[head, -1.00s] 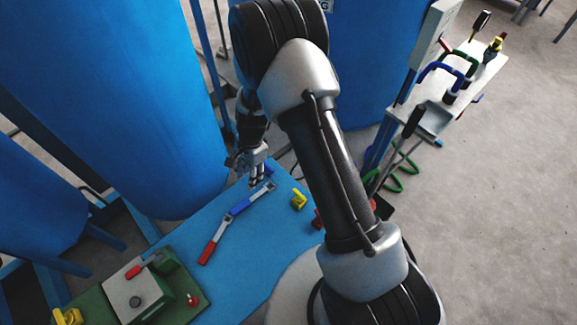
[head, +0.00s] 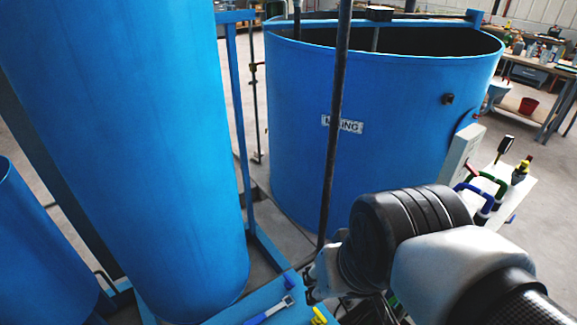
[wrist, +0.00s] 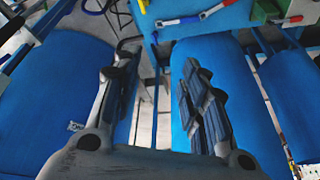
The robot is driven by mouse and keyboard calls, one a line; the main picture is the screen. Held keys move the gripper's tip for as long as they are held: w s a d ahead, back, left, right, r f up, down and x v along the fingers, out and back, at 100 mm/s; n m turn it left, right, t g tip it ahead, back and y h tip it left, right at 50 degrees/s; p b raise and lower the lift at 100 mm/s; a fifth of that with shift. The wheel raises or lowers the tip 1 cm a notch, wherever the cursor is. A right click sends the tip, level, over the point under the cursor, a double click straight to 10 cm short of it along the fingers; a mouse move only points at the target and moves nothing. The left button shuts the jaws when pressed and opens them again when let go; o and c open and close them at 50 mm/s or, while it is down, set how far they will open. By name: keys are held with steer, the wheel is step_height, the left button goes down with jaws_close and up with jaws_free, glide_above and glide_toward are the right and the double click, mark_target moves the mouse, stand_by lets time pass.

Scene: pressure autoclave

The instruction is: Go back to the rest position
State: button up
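My gripper shows from its palm side in the wrist view (wrist: 158,62). Its two fingers are wide apart and nothing is between them. In the head view my arm rises from the lower right and bends back, so that the gripper is mostly hidden beside the black wrist joint. The blue workbench (head: 240,310) shows only at the bottom edge of the head view. A wrench with a blue handle (head: 268,311) and a yellow part (head: 319,317) lie on it; the wrench also shows in the wrist view (wrist: 180,20).
A tall blue tank (head: 140,150) stands at left, and a wide open tank (head: 400,130) stands behind my arm. A dark vertical pole (head: 335,130) is close to my wrist. A tool shelf (head: 510,195) is at right.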

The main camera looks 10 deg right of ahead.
steer(key=shift+s+d+r+n, duration=0.1)
steer(key=shift+s+d+n, duration=0.15)
steer(key=shift+s, duration=0.35)
steer(key=shift+s+d+n, duration=0.15)
steer(key=shift+s+n, duration=0.1)
steer(key=shift+s, duration=0.35)
steer(key=shift+o, duration=0.2)
